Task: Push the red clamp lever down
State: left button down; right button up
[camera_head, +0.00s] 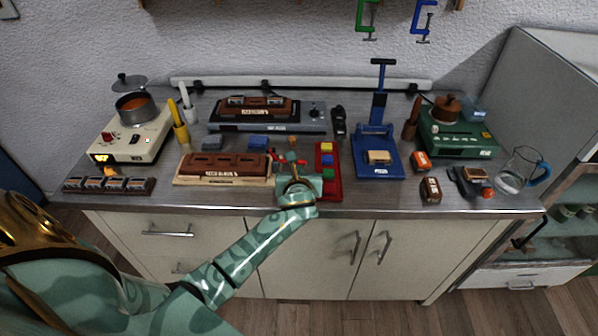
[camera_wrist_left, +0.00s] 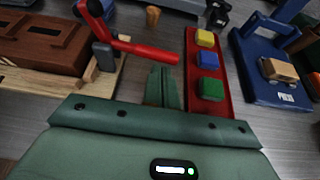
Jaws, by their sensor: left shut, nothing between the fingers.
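The red clamp lever (camera_wrist_left: 146,51) shows in the left wrist view as a long red bar lying nearly level. It joins an upright red part at its left, above a grey clamp body (camera_wrist_left: 104,56) on the edge of a wooden board (camera_head: 225,182). In the head view, my left gripper (camera_head: 293,168) mostly hides the clamp. My left gripper's fingers (camera_wrist_left: 162,86) are shut and empty. In the left wrist view their tips appear just below the lever's free end; I cannot tell whether they touch it. My right gripper is not in view.
A brown mould block (camera_head: 225,165) lies on the board left of the clamp. A red tray (camera_head: 333,190) with yellow, blue and green blocks stands close to the right of my left gripper. A blue press (camera_head: 377,140) stands farther right. The counter's front edge is near my left forearm.

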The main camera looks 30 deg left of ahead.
pick_arm(q)
jog(key=shift+r+p, duration=0.3)
jog(key=shift+p, duration=0.2)
jog(key=r+n+h+p, duration=0.1)
jog(key=n+p, duration=0.1)
jog(key=p, duration=0.1)
jog(key=shift+a+r+t, duration=0.1)
jog(key=shift+r+t, duration=0.3)
jog(key=shift+s+a+r+n+t+h+p, duration=0.1)
jog(key=shift+r+n+t+h+p, duration=0.2)
jog(key=shift+r+n+h+p, duration=0.35)
jog(key=shift+s+a+r+n+t+h+p, duration=0.25)
jog(key=shift+r+n+t+h+p, duration=0.2)
jog(key=shift+n, duration=0.4)
jog(key=shift+s+a+r+n+t+h, duration=0.1)
jog(key=shift+a+r+n+t+h, duration=0.2)
jog(key=shift+n, duration=0.3)
jog(key=shift+s+a+r+n+t+b, duration=0.2)
jog(key=shift+n+t, duration=0.1)
jog(key=shift+n, duration=0.1)
jog(key=shift+s+a+r+n+t+b, duration=0.15)
jog(key=shift+n+t+b, duration=0.1)
jog(key=shift+n, duration=0.15)
jog(key=shift+w+r+h, duration=0.1)
jog(key=shift+r+h, duration=0.05)
jog(key=shift+h, duration=0.15)
